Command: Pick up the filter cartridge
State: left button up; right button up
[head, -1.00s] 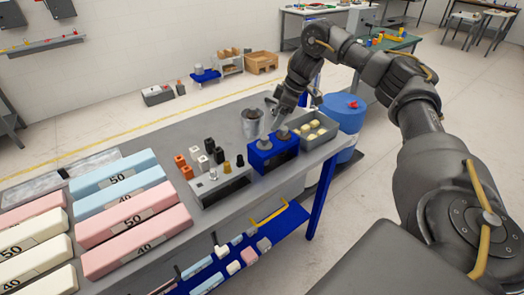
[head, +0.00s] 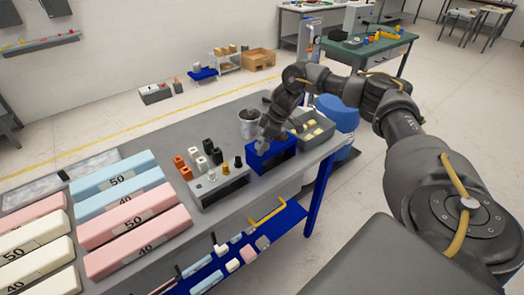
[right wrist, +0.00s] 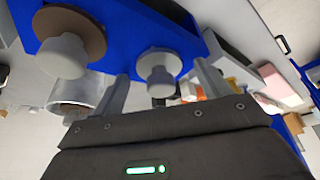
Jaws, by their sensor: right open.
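A blue holder (head: 284,158) stands on the grey bench and carries two grey, knob-shaped pieces, likely filter cartridges. In the right wrist view one grey piece with a pale disc (right wrist: 160,66) is between my fingers. The other, with a brown disc (right wrist: 66,56), is left of the fingers. My right gripper (right wrist: 161,86) is open, a finger on each side of the pale-disc piece, with no clear contact seen. In the head view my right gripper (head: 268,130) is low over the blue holder and hides most of both pieces. My left gripper is not in view.
A metal cup (head: 249,126) stands close behind the gripper. A grey tray of yellowish blocks (head: 313,130) is right of the holder. A grey rack with small blocks (head: 218,186) is left. Long foam bars (head: 137,226) cover the bench's left. A blue barrel (head: 340,112) stands beyond.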

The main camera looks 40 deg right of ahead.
jog(key=c, duration=1.5)
jog(key=shift+o, duration=0.2)
jog(key=shift+r, duration=0.2)
jog(key=shift+w+r+b, duration=0.1)
jog(key=shift+r+b, duration=0.25)
jog(key=shift+r, duration=0.3)
notch_tip(320, 180, up, 6)
jog(key=shift+b, duration=0.85)
notch_tip(320, 180, up, 10)
jog(key=p, duration=0.2)
jog(key=shift+r, duration=0.2)
